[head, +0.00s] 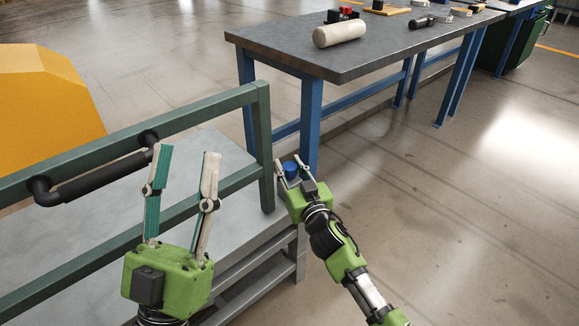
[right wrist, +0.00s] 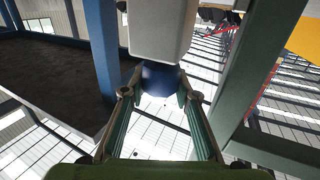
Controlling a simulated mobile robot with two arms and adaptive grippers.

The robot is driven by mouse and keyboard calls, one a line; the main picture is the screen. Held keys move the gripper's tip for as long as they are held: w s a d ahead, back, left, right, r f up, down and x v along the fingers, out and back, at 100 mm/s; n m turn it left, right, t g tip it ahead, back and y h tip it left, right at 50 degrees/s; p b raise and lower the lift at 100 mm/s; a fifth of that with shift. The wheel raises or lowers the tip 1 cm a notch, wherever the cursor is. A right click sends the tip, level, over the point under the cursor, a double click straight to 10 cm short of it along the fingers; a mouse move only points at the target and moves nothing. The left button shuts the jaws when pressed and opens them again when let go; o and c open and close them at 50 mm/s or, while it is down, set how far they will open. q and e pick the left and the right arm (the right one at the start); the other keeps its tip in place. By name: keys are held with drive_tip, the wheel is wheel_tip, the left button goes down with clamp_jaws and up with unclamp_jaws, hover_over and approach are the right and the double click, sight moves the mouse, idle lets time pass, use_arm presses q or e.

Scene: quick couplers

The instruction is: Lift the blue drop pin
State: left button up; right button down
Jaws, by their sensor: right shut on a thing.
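The blue drop pin (head: 291,169) shows as a short blue knob beside the end post of the green gate frame. My right gripper (head: 288,161) is shut on it, one finger on each side. In the right wrist view the blue pin (right wrist: 160,78) sits between the fingertips, partly hidden under a pale grey block (right wrist: 161,30). My left gripper (head: 185,165) is open and empty, with its fingers pointing up near the gate's black handle (head: 100,178).
The green gate frame (head: 268,140) stands over a grey platform (head: 215,150). A workbench (head: 375,55) with blue legs stands just behind my right gripper, a beige cylinder (head: 339,33) on its top. A yellow block (head: 45,100) is at the left. Floor at right is clear.

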sight(291, 167)
wheel_tip(291, 167, up, 2)
drive_tip(key=shift+r+p, duration=0.1)
drive_tip(key=shift+p, duration=0.65)
drive_tip(key=shift+r+p, duration=0.75)
drive_tip(key=shift+r, duration=0.05)
use_arm(q)
drive_tip(key=w+f+g+y, duration=0.1)
drive_tip(key=w+f+g, duration=0.2)
drive_tip(key=f, duration=0.4)
drive_tip(key=w+f+g+y, duration=0.2)
drive_tip(key=w+f+g, duration=0.2)
drive_tip(key=f+g, duration=0.2)
drive_tip(key=shift+w+f, duration=0.25)
drive_tip(key=shift+f, duration=0.6)
use_arm(e)
drive_tip(key=shift+r, duration=0.1)
drive_tip(key=c, duration=1.8)
unclamp_jaws()
drive_tip(key=shift+c, duration=0.2)
drive_tip(key=shift+s+d+f, duration=0.15)
drive_tip(key=shift+s+f, duration=0.1)
drive_tip(key=shift+s, duration=0.15)
drive_tip(key=v, duration=1.1)
